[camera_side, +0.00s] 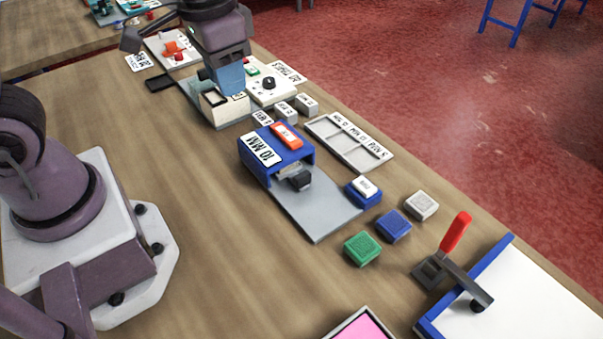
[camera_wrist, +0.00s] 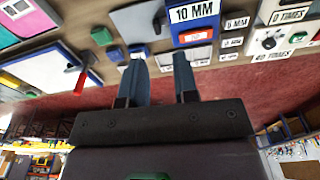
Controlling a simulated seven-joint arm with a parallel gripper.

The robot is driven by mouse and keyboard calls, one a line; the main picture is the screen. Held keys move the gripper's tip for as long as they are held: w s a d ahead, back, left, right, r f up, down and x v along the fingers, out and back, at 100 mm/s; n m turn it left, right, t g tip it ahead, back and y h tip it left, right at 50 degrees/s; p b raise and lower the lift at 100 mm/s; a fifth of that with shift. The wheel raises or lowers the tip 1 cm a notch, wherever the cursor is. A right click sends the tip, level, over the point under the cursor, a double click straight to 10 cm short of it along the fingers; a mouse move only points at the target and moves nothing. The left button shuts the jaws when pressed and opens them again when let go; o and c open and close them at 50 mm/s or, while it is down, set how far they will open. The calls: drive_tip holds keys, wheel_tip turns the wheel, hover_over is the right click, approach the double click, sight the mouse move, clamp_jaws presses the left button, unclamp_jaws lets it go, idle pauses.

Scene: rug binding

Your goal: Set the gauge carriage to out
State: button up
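A blue station labelled 10 MM (camera_side: 262,150) stands at the middle of the bench, with an orange label on top. A grey plate (camera_side: 318,208) runs out from it toward the front right. A dark block with a knob (camera_side: 300,180) sits on the plate close by the blue housing; I take it for the gauge carriage. In the wrist view the station (camera_wrist: 192,22) and the dark knob (camera_wrist: 157,24) are at the top. My gripper (camera_wrist: 160,62) has its two blue-grey fingers apart with nothing between them. In the side view my gripper (camera_side: 230,78) is behind the blue station, apart from the carriage.
Beside the plate are a blue block with a white top (camera_side: 366,190) and green (camera_side: 362,248), blue (camera_side: 393,226) and grey (camera_side: 422,205) blocks. A red-handled clamp (camera_side: 455,235) stands at front right. A sectioned tray (camera_side: 345,140) lies behind. Bench left of the plate is clear.

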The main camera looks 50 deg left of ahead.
drive_tip(key=g, duration=0.2)
hover_over(302, 175)
drive_tip(key=s, duration=0.3)
wheel_tip(302, 175, down, 12)
drive_tip(key=w+t, duration=0.1)
drive_tip(key=w, duration=0.2)
drive_tip(key=shift+n, duration=0.4)
wheel_tip(302, 175, down, 13)
drive_tip(key=shift+r, duration=0.1)
